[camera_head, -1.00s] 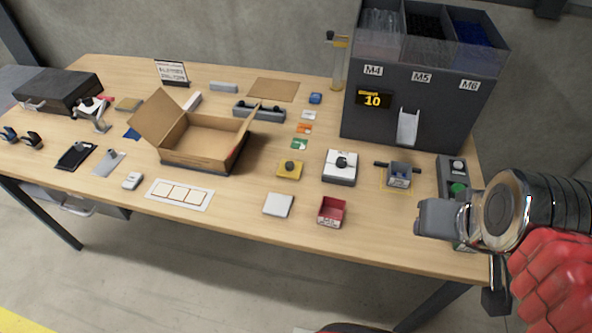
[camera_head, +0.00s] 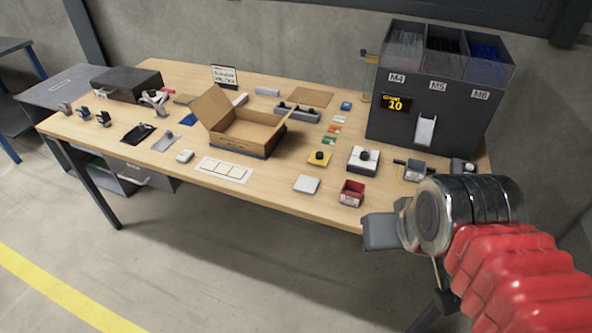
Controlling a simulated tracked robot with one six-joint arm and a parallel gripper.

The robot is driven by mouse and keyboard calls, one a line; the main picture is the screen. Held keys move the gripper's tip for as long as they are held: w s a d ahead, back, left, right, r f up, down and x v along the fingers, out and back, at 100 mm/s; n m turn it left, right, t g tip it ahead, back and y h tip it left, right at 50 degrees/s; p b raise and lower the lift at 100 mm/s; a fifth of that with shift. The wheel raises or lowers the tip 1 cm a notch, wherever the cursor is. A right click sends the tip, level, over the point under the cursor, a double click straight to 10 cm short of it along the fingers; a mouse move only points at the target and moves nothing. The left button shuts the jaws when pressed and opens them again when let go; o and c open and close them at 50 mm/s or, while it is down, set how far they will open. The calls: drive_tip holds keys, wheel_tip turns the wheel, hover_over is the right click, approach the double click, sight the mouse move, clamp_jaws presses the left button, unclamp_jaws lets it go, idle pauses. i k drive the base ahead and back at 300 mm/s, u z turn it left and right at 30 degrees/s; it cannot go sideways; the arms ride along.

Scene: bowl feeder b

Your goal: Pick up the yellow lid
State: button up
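The yellow lid (camera_head: 319,158) is a small flat square with a dark knob on top. It lies on the wooden table right of the open cardboard box (camera_head: 241,144) and left of a white lid with a dark knob (camera_head: 363,160). My gripper (camera_head: 381,232) is at the right, in front of the table's front edge, below and to the right of the yellow lid and well apart from it. Its grey end is seen from the side, so I cannot tell whether the fingers are open. No held object shows.
The dark feeder (camera_head: 420,133) stands at the back right. A white card strip (camera_head: 224,170) lies in front of the box.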

sight(317, 158)
drive_tip(key=u, duration=0.65)
drive_tip(key=k, duration=0.9)
drive_tip(key=u, duration=0.85)
drive_tip(key=i, duration=1.8)
drive_tip(key=z, duration=0.6)
drive_tip(key=i, duration=0.55)
drive_tip(key=z, duration=0.75)
drive_tip(key=i, duration=0.5)
drive_tip(key=z, duration=0.3)
